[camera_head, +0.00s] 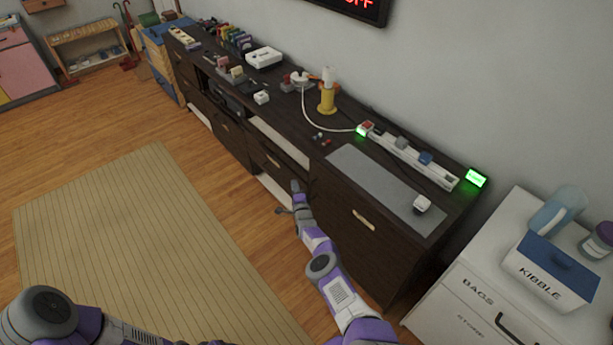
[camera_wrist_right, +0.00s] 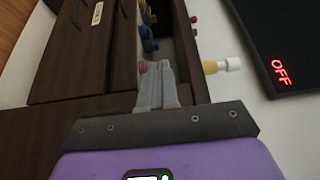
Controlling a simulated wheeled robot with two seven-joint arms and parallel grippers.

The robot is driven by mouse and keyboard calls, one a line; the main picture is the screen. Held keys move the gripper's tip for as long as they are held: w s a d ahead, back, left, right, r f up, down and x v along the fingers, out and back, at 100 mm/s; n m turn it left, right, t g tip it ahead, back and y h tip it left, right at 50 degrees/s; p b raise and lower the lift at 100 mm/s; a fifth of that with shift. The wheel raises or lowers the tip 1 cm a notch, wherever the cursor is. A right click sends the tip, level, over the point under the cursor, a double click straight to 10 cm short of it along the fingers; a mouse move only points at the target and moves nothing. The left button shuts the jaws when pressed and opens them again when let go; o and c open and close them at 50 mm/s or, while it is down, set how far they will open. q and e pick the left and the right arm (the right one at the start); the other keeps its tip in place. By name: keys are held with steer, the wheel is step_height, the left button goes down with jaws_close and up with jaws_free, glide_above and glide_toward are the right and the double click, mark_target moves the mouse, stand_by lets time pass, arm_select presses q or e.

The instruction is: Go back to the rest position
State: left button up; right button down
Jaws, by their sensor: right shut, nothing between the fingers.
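My right arm reaches up from the bottom of the head view, and its gripper (camera_head: 296,187) is at the front of the dark wooden cabinet (camera_head: 335,230), beside a drawer front. Whether it touches the cabinet cannot be told. In the right wrist view the gripper (camera_wrist_right: 154,68) has its two grey fingers together, with nothing between them. Part of my left arm shows at the bottom left of the head view; its gripper is not clearly in view.
The cabinet top holds a yellow holder with a white cylinder (camera_head: 327,95), a power strip (camera_head: 412,160) and a grey mat (camera_head: 380,185). A white cabinet with a kibble box (camera_head: 548,272) stands at right. A beige rug (camera_head: 130,240) covers open floor at left.

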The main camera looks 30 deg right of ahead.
steer(key=a+p, duration=0.1)
steer(key=a, duration=0.1)
steer(key=s+a, duration=0.1)
steer(key=a, duration=0.1)
steer(key=shift+a+p, duration=0.35)
